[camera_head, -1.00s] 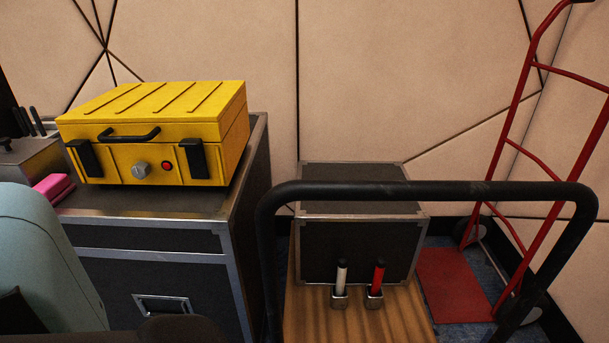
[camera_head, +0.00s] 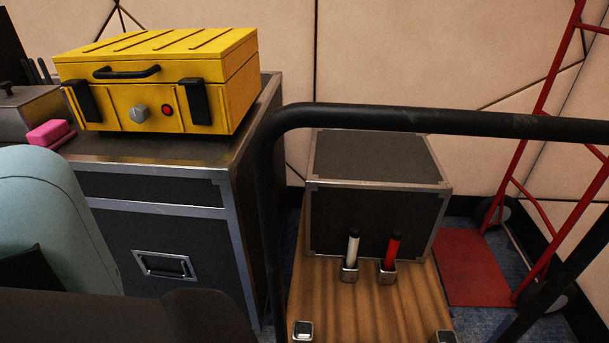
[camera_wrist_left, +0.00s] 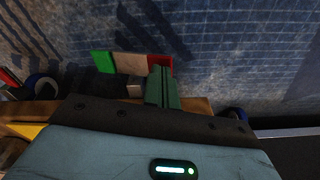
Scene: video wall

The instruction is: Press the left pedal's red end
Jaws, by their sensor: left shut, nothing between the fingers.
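In the left wrist view a flat pedal shows beyond the edge of a wooden deck. It has a green end (camera_wrist_left: 103,61), a pale middle (camera_wrist_left: 131,63) and a red end (camera_wrist_left: 158,61). My left gripper (camera_wrist_left: 161,70) is shut and empty. Its fingertips overlap the lower part of the red end in this view; I cannot tell whether they touch it. Only this one pedal is clearly seen. The head view shows neither the pedal nor my grippers.
A cart with a wooden deck (camera_head: 350,315) and black handle (camera_head: 420,118) stands ahead. It carries a dark case (camera_head: 378,195), a white lever (camera_head: 353,250) and a red lever (camera_head: 392,250). A yellow case (camera_head: 155,85) sits on a dark cabinet at left. A red hand truck (camera_head: 475,265) stands right.

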